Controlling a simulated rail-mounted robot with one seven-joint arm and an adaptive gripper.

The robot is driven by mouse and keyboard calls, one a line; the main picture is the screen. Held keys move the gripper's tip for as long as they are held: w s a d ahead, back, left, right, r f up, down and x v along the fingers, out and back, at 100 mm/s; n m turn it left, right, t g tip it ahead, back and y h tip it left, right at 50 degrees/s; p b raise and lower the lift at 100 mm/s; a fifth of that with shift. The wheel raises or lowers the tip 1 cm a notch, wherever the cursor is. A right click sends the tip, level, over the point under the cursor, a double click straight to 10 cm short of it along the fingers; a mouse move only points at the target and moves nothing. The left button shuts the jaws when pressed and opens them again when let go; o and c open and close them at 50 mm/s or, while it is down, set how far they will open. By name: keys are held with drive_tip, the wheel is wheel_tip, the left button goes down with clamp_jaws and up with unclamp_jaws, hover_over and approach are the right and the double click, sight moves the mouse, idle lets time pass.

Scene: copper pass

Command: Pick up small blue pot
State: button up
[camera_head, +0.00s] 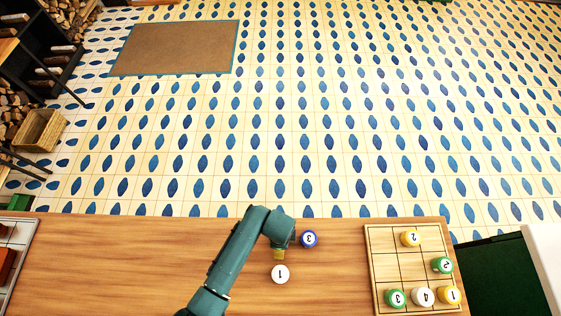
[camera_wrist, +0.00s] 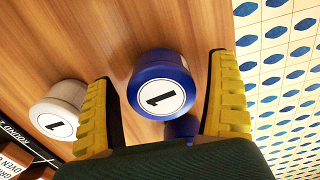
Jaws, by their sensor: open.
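A blue pot (camera_wrist: 160,88) with a white label reading 1 lies between the fingers of my gripper (camera_wrist: 168,100) in the wrist view. The gripper is open, one yellow finger on each side of the pot. Part of another blue object (camera_wrist: 183,128) shows just below it, mostly hidden by the gripper. In the head view my gripper (camera_head: 279,254) is low over the wooden counter. A blue pot (camera_head: 309,239) marked 3 stands right of it; the blue pot marked 1 is not visible there. I cannot tell whether the fingers touch the pot.
A white pot (camera_head: 280,273) marked 1 stands close to my gripper; it also shows in the wrist view (camera_wrist: 58,108), beside the left finger. A wooden grid board (camera_head: 377,273) with several coloured pots is at right. A tray (camera_head: 22,240) lies at far left. The counter's left middle is clear.

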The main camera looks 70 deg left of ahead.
drive_tip(key=c, duration=1.4)
